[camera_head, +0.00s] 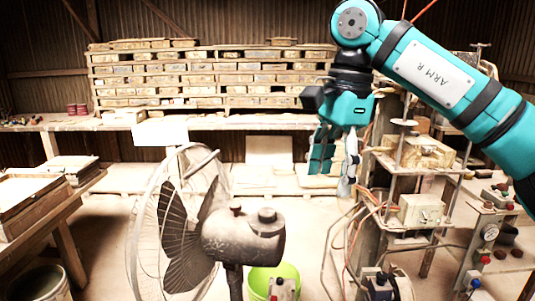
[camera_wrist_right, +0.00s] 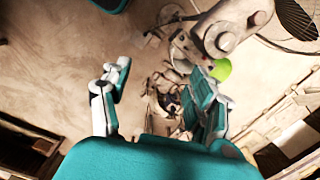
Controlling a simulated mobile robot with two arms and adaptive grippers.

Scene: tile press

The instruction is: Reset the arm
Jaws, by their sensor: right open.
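My right arm (camera_head: 455,82), teal and marked "ARM R", comes in from the right edge of the head view and bends down at its wrist. My right gripper (camera_head: 335,172) hangs downward in the air, to the right of the fan and left of the press stand. In the right wrist view its two fingers (camera_wrist_right: 160,95) are spread apart with nothing held between them; the floor and some cables show below. My left gripper is in neither view.
A large fan (camera_head: 240,236) stands in front, with a green bucket (camera_head: 287,272) behind it. The press stand (camera_head: 408,190) with hoses is close on the right. A shelf of stacked tiles (camera_head: 210,80) lines the back wall. A wooden table (camera_head: 62,205) is at left.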

